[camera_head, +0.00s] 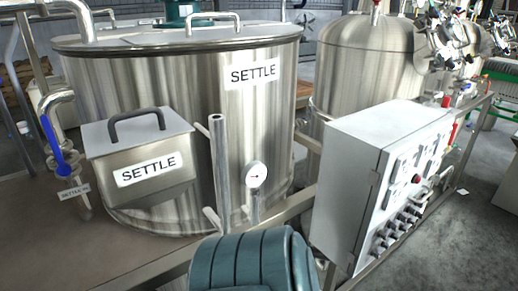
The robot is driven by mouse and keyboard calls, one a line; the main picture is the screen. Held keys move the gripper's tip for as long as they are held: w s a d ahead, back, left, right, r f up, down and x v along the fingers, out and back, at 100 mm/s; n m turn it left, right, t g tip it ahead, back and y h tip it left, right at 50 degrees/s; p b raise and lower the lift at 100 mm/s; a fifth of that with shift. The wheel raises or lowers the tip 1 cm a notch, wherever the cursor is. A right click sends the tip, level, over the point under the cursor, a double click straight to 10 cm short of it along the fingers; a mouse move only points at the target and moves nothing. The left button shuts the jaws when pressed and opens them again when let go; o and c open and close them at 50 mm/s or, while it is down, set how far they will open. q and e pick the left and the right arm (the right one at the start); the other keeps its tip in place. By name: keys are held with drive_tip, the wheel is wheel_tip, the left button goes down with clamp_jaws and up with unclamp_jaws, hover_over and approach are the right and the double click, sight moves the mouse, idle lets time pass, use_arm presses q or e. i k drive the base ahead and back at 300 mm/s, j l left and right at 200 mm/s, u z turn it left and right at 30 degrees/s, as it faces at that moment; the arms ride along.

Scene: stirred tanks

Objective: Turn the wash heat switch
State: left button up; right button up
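A white control box (352,190) stands on the right, its panel face turned to the right and seen at a steep slant. A row of several dark knobs or switches (398,228) runs along the lower part of this face. A small red button (416,179) and several upright plates or switches (420,158) are above them. The labels are too small to read, so I cannot tell which one is the wash heat switch or how it is set. Neither of my grippers is in view.
A large steel tank (190,80) marked SETTLE fills the left, with a lidded SETTLE box (140,160) and a gauge (256,175) in front. A ribbed teal housing (250,262) is at bottom centre. Another steel tank (365,60) stands behind. Open floor (470,225) lies to the right.

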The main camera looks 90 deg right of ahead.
sight(374, 254)
drive_tip(key=z, duration=1)
drive_tip(key=l+z, duration=0.1)
drive_tip(key=z, duration=0.9)
drive_tip(key=i+z, duration=0.1)
drive_tip(key=z, duration=1.85)
drive_tip(key=i+j, duration=0.05)
drive_tip(key=j, duration=0.05)
